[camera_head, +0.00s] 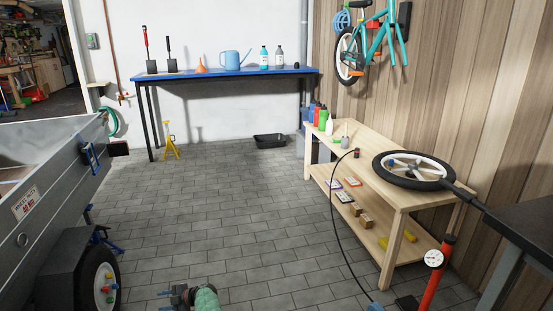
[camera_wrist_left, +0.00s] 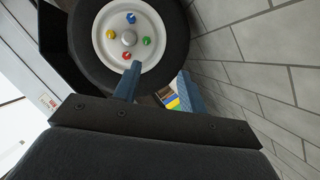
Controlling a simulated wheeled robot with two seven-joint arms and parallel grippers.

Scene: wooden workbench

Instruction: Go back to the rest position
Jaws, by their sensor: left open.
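My left gripper (camera_head: 172,295) is at the bottom of the head view, to the right of the trailer wheel (camera_head: 100,285). In the left wrist view its two blue fingers (camera_wrist_left: 157,82) are spread apart with nothing held between them. The wheel (camera_wrist_left: 172,50) fills the top of that view, and one finger overlaps the lower part of its white hub. The hub carries red, yellow, green and blue caps around a grey centre. My right gripper is not in view.
The grey trailer (camera_head: 60,180) stands at the left. A wooden workbench (camera_head: 398,205) at the right holds a bicycle wheel (camera_head: 412,183), with a red pump (camera_head: 436,270) in front. A blue table (camera_head: 200,76) stands at the back. The tiled floor (camera_head: 235,210) between is clear.

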